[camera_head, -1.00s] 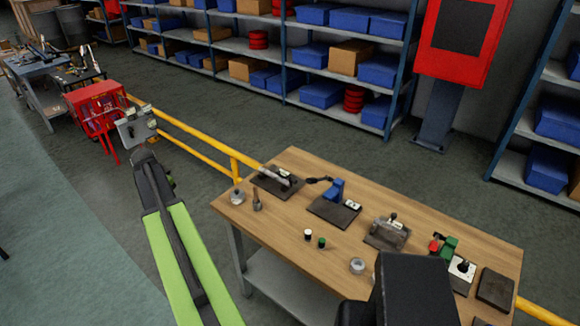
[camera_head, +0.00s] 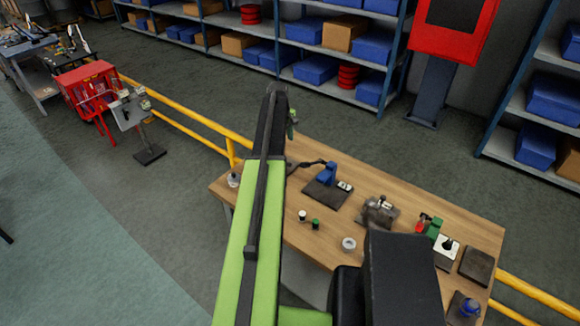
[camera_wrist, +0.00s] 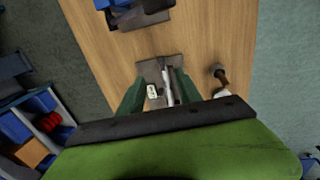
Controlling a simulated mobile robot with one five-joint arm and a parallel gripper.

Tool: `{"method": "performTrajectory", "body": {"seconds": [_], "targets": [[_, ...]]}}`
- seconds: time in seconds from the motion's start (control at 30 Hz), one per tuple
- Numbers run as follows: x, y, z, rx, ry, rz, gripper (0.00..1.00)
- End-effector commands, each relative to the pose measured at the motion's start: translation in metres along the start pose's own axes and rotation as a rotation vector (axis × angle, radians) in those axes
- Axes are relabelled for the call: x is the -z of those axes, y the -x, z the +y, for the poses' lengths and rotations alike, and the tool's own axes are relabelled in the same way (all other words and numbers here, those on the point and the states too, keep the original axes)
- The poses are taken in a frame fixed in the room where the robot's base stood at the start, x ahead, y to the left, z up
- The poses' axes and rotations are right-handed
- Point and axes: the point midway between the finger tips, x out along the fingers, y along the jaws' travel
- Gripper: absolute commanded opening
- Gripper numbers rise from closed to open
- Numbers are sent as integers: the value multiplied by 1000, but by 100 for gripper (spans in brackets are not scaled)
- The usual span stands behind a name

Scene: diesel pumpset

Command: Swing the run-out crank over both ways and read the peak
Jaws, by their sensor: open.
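A fixture on a dark plate (camera_wrist: 150,70) stands on the wooden bench, with a grey rod (camera_wrist: 168,88) and a small white dial or tag (camera_wrist: 153,91). I cannot tell for sure that its rod is the run-out crank. My gripper (camera_wrist: 157,88) is open in the wrist view, its green fingers either side of the rod and tag; contact is not visible. In the head view my arm hides this fixture, and one finger of my gripper (camera_head: 291,125) shows. A blue fixture (camera_head: 326,174) with a black lever stands to the right.
The bench (camera_head: 410,268) also holds a grey clamp-like fixture (camera_head: 378,211), a green and red fixture (camera_head: 432,229), a ring (camera_head: 349,244) and small pots. A yellow rail (camera_head: 190,116) runs behind.

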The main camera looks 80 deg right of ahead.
Motion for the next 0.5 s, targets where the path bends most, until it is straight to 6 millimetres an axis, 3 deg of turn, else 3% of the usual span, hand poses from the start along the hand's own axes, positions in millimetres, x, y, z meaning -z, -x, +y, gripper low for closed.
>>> {"method": "performTrajectory", "body": {"seconds": [0.03, 0.5], "targets": [[0, -19, -1, 0, 0, 0, 41], [0, -117, -1, 0, -1, 0, 41]]}}
